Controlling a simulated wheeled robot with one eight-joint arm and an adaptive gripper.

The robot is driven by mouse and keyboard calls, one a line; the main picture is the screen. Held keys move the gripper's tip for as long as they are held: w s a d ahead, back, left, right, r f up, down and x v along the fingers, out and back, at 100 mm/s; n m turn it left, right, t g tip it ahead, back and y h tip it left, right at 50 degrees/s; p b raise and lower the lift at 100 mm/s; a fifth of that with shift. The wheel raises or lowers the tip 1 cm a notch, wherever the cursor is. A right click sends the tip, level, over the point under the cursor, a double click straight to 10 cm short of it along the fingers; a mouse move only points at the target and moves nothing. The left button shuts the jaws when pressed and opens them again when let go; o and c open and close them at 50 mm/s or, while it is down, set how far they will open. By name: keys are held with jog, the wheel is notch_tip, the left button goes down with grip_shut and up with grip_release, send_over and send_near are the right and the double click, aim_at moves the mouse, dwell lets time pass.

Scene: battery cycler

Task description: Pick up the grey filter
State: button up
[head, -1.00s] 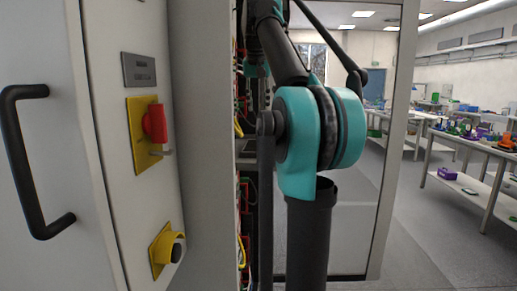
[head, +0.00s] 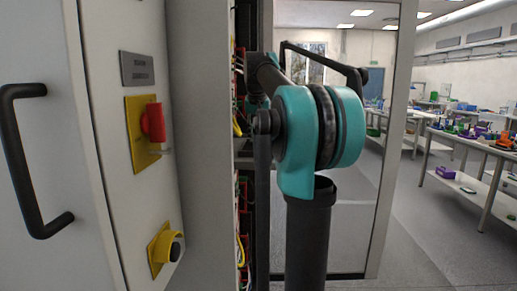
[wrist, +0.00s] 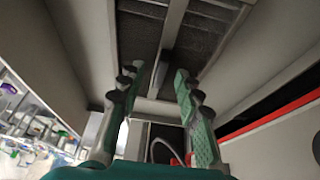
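In the wrist view, a dark grey, rough-textured surface that looks like the grey filter (wrist: 139,40) lies beyond my fingertips. A lighter bar crosses in front of it and splits it into two visible parts. My gripper (wrist: 158,76) is open and empty, its two green-padded fingers apart on either side of the bar. I cannot tell whether the fingertips touch anything. The head view shows neither the filter nor my gripper; my teal arm joint and the cabinet side cover that area.
A cabinet with a black handle (head: 22,160), a red switch (head: 153,122) and a yellow-based knob (head: 165,249) stands at left. Wiring (head: 240,250) shows inside its opening. A framed door panel (head: 350,215) stands open behind my arm. Worktables (head: 470,145) and free floor lie right.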

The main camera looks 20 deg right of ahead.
aim_at(258, 138)
jog(key=shift+w+d+f, duration=0.1)
jog(key=shift+w+f, duration=0.1)
jog(key=shift+f, duration=0.25)
grip_shut()
jog(key=shift+r, duration=0.1)
notch_tip(258, 138, up, 20)
dwell(0.7)
